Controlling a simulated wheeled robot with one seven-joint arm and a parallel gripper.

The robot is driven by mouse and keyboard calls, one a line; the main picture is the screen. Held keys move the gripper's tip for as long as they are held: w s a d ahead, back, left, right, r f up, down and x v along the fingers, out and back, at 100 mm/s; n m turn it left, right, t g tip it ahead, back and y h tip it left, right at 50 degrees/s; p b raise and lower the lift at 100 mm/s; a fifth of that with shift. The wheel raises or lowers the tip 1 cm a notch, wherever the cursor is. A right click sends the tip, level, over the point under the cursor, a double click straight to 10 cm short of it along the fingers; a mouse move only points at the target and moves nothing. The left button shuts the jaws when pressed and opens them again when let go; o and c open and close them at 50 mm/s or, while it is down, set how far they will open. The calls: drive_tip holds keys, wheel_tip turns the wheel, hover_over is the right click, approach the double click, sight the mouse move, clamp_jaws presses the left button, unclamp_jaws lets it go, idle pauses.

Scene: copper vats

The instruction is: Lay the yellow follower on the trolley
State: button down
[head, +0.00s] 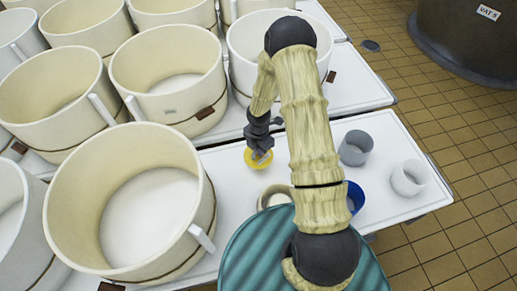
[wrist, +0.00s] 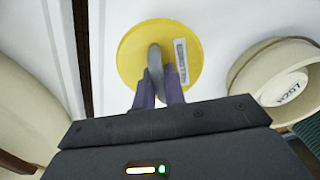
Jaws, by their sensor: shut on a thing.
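The yellow follower (head: 254,163) is a flat round disc with a grey upright grip (wrist: 155,66) and a small printed label. It also shows in the wrist view (wrist: 132,52). My gripper (head: 262,153) is shut on the grip, with the disc level below the fingers. The disc is over the white top (head: 222,172), which I take as the trolley; I cannot tell whether it touches. The gripper hides part of the disc in the head view.
A cream pot (wrist: 285,75) stands right of the follower. A blue cup (head: 355,197), grey cup (head: 355,148) and white cup (head: 408,179) stand farther right. Large cream tubs (head: 120,205) crowd the left. A dark vat (head: 470,40) stands at top right.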

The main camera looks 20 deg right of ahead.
drive_tip(key=shift+f+b, duration=1.15)
drive_tip(key=shift+f, duration=0.4)
drive_tip(key=shift+w+f, duration=0.1)
drive_tip(key=shift+f, duration=0.05)
drive_tip(key=shift+s+f, duration=0.1)
drive_tip(key=shift+s, duration=0.1)
drive_tip(key=shift+w+f+b, duration=0.1)
drive_tip(key=shift+f+b, duration=0.25)
drive_tip(key=shift+f, duration=0.15)
idle(0.4)
drive_tip(key=c, duration=1.4)
unclamp_jaws()
drive_tip(key=shift+r+p, duration=3.2)
drive_tip(key=shift+r, duration=0.35)
